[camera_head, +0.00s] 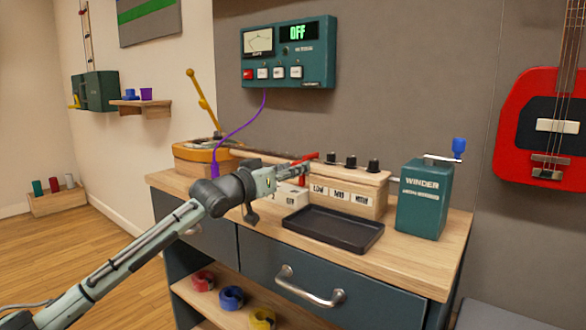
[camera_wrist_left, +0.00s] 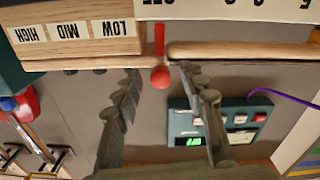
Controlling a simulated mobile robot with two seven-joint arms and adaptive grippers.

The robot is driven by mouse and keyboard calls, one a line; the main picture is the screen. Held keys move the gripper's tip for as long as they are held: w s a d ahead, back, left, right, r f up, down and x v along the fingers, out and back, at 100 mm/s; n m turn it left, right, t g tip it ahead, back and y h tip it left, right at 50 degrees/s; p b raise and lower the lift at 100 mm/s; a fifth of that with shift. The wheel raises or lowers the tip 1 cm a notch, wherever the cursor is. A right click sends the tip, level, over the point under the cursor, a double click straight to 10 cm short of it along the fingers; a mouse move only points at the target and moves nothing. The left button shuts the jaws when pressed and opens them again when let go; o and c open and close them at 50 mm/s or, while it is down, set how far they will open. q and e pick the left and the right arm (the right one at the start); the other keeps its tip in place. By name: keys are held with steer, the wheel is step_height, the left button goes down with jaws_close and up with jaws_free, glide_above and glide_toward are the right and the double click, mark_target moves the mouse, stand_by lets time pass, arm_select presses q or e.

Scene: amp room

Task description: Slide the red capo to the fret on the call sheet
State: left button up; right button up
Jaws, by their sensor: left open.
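In the left wrist view the red capo (camera_wrist_left: 160,45) is an upright stem ending in a round knob. It stands between the two open fingers of my left gripper (camera_wrist_left: 159,73), with visible space on both sides. A wooden bar (camera_wrist_left: 240,50) lies right of the capo in that view. A white strip with partly cropped marks (camera_wrist_left: 225,10) is at its top edge. I cannot make out which piece is the call sheet. My right gripper is not visible.
A wooden block with black knobs and LOW, MID, HIGH labels (camera_head: 349,186) stands beside the gripper. A black tray (camera_head: 333,229) lies in front, and a green winder (camera_head: 423,200) stands at the right. A purple cable (camera_head: 244,126) hangs from the wall unit (camera_head: 290,55) reading OFF.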

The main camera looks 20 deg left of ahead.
arm_select(q)
steer(key=shift+w+d, duration=0.1)
steer(key=shift+w, duration=0.15)
steer(key=shift+c, duration=0.2)
jaws_close()
